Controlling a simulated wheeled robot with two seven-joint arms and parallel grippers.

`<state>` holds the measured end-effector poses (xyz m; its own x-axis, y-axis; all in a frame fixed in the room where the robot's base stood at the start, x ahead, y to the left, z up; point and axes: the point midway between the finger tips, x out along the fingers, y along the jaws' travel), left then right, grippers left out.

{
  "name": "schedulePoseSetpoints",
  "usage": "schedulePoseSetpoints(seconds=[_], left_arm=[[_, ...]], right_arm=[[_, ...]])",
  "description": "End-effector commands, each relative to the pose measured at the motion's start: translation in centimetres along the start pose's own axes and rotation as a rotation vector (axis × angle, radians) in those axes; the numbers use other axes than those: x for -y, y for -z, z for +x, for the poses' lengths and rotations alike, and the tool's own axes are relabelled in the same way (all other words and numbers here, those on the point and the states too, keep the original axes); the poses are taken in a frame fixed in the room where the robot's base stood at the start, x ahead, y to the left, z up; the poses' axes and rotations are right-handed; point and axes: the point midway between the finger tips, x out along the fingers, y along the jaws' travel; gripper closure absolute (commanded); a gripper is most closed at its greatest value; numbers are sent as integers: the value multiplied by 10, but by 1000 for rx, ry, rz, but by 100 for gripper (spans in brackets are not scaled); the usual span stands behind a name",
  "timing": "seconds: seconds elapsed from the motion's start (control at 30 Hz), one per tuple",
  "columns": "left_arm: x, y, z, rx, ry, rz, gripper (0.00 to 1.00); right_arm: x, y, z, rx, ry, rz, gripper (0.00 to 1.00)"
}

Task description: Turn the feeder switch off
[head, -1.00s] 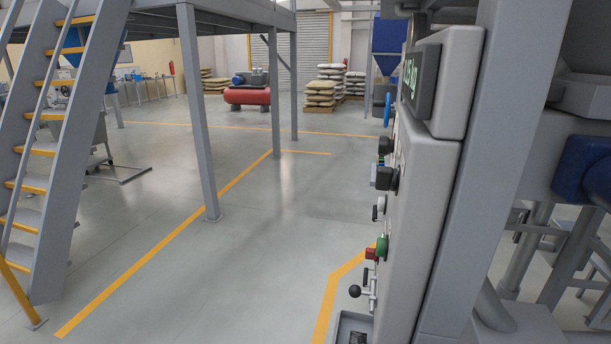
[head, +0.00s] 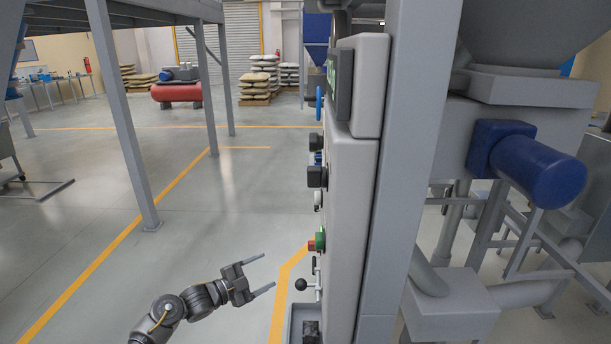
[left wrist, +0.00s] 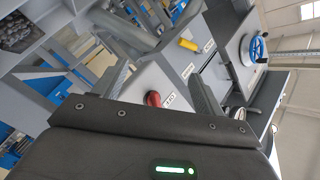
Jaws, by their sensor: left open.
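The grey control box (head: 350,215) is seen almost edge-on in the head view. Its left-facing front has black switches (head: 316,176), a red and green button pair (head: 316,241) and a black ball-ended lever (head: 301,285). I cannot tell which control is the feeder switch. My left gripper (head: 268,272) is open and empty, just left of the box's lower front, apart from it. In the left wrist view, a red knob (left wrist: 153,99) on a grey labelled face shows between the open fingers, with a yellow handle (left wrist: 188,44) beyond. My right gripper is out of view.
A grey post (head: 405,150) stands right of the box, with a blue motor (head: 535,165) behind. A grey tray (head: 301,325) sits below the lever. A blue handwheel (left wrist: 258,47) shows in the left wrist view. Floor to the left is open.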

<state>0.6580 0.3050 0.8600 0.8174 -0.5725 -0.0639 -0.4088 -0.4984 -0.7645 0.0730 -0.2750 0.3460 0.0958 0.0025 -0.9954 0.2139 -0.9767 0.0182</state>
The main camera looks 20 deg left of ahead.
Motion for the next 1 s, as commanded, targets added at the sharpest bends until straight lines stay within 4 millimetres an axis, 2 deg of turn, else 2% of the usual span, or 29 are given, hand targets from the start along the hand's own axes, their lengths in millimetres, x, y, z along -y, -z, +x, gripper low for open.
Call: schedulePoseSetpoints(seconds=[0.03,0.07,0.1,0.17,0.2,0.3,0.4,0.5,0.67,0.83,1.0], left_arm=[[56,46,3,-108,22,135,29],[81,73,2,-171,30,217,29],[111,109,-2,-252,39,325,29],[148,162,-13,-366,47,488,29],[166,196,-24,-436,49,596,29],[194,265,-54,-580,41,840,29],[204,311,-81,-681,24,1032,29],[205,334,-99,-738,6,1146,29],[203,343,-107,-763,-4,1195,29],[201,350,-98,-763,-2,1191,29],[192,367,-77,-765,0,1187,29]], right_arm=[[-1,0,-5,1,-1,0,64],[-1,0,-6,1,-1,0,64],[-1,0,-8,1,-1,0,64],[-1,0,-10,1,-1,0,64],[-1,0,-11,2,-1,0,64],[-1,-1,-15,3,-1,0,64],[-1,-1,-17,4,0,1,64],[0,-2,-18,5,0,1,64],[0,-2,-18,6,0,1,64],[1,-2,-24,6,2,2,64],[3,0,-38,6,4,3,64]])
